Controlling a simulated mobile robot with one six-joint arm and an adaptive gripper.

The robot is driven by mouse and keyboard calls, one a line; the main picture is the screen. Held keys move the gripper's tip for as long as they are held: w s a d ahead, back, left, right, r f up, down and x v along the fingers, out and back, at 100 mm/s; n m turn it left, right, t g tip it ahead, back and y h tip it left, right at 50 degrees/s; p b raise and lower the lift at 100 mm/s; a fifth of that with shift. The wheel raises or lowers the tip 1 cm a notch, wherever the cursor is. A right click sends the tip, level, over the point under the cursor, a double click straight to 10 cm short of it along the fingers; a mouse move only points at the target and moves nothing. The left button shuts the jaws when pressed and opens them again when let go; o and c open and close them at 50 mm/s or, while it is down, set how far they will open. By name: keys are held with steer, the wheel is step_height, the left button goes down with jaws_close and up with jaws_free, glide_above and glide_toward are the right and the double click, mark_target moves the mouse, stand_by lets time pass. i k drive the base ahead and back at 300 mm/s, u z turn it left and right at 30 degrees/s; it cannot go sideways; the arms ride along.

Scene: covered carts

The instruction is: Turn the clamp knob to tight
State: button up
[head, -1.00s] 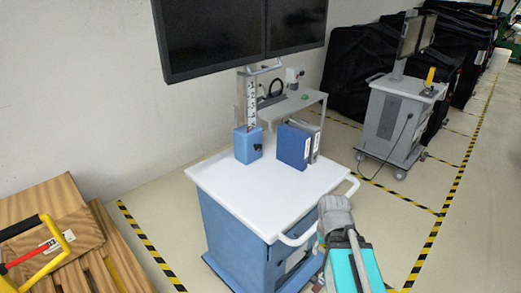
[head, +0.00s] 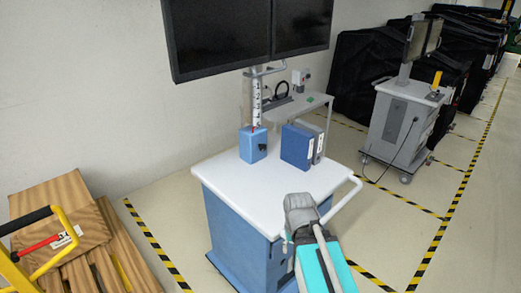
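A small black clamp knob (head: 262,147) sits on the right-hand face of a blue box (head: 246,148). The box is at the foot of a pole with a marked scale (head: 256,105), at the back of a white-topped blue cart (head: 235,190). The knob is too small to tell how it is turned. My arm, grey and teal, rises from the bottom over the cart's front right corner, well short of the knob. The fingers of my gripper do not show.
Blue and grey binders (head: 297,145) stand right of the box. Two dark monitors (head: 220,40) hang above the cart. A white handle (head: 346,195) juts out at the right. A grey cart (head: 400,120) stands behind right, with open floor between.

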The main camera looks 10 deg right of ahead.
mark_target(263, 147)
steer(key=u, duration=0.1)
steer(key=i, duration=1)
steer(key=z, duration=0.05)
